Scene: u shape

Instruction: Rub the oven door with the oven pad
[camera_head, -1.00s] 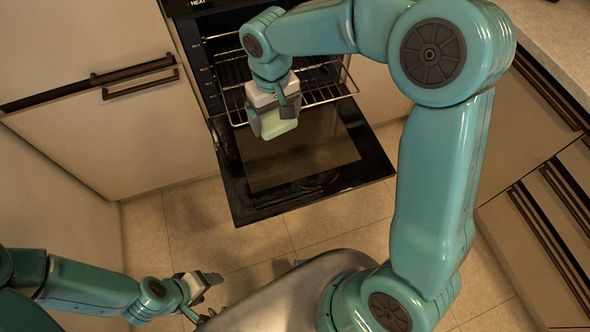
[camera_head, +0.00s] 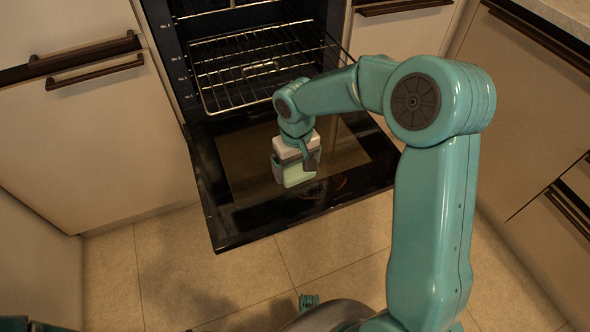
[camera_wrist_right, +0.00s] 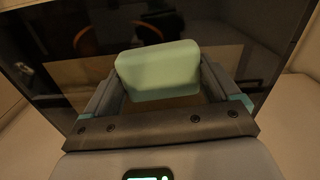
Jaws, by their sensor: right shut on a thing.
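The oven door (camera_head: 232,222) is folded down open, a dark glass panel with a brownish window in its middle. My right gripper (camera_head: 297,168) is over the door's window, right of its middle. It is shut on the pale green oven pad (camera_head: 298,175). In the right wrist view the pad (camera_wrist_right: 158,70) sits between the two fingers, with the door's glass (camera_wrist_right: 230,60) behind it. I cannot tell whether the pad touches the glass. My left gripper is out of view; only a bit of that arm shows at the lower left.
The oven's wire rack (camera_head: 255,78) sticks out above the door. Cabinets with dark handles (camera_head: 95,72) stand left of the oven, and more cabinets (camera_head: 535,125) stand on the right. The tiled floor (camera_head: 170,265) in front of the door is clear.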

